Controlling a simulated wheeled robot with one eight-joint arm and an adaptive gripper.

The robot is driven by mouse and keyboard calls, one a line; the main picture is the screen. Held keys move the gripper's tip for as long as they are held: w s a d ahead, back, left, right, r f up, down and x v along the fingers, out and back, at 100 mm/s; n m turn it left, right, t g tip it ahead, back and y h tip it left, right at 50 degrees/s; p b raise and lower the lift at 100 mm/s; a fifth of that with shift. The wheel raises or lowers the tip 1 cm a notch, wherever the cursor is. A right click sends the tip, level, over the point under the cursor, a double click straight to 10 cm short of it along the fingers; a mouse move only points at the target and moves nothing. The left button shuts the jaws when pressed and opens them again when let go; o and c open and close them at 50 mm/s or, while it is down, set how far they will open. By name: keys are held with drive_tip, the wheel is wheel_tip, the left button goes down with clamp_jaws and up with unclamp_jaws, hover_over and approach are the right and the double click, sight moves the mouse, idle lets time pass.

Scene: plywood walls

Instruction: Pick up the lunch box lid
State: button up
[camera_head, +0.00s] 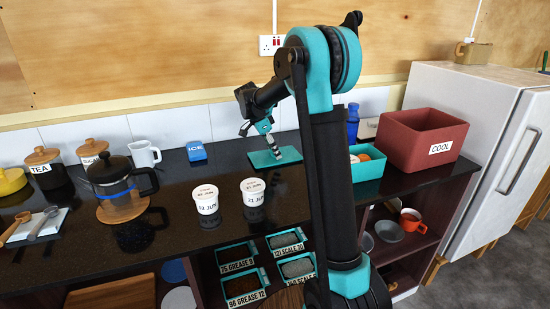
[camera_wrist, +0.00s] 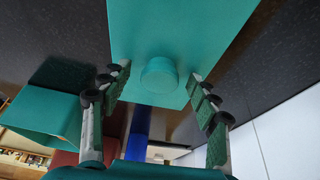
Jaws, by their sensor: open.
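The lunch box lid (camera_head: 262,160) is a flat teal plate lying on the dark worktop near the back wall. In the wrist view the lid (camera_wrist: 180,28) fills the top middle, with a round teal knob (camera_wrist: 160,78) on it. My gripper (camera_head: 276,154) points down over the lid. In the wrist view my gripper (camera_wrist: 158,76) is open, with one finger on each side of the knob and a gap to both. The teal lunch box (camera_head: 368,172) stands open to the right with food in it, partly behind my arm. It also shows in the wrist view (camera_wrist: 45,112).
A red COOL crate (camera_head: 410,145) stands right of the lunch box. A blue ICE block (camera_head: 196,151) lies left of the lid. Two white tubs (camera_head: 206,199) and a cafetière (camera_head: 118,180) stand nearer the front. Dark worktop is clear around the lid.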

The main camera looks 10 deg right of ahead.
drive_tip(key=shift+f, duration=0.1)
drive_tip(key=shift+c, duration=0.3)
drive_tip(key=c, duration=1.2)
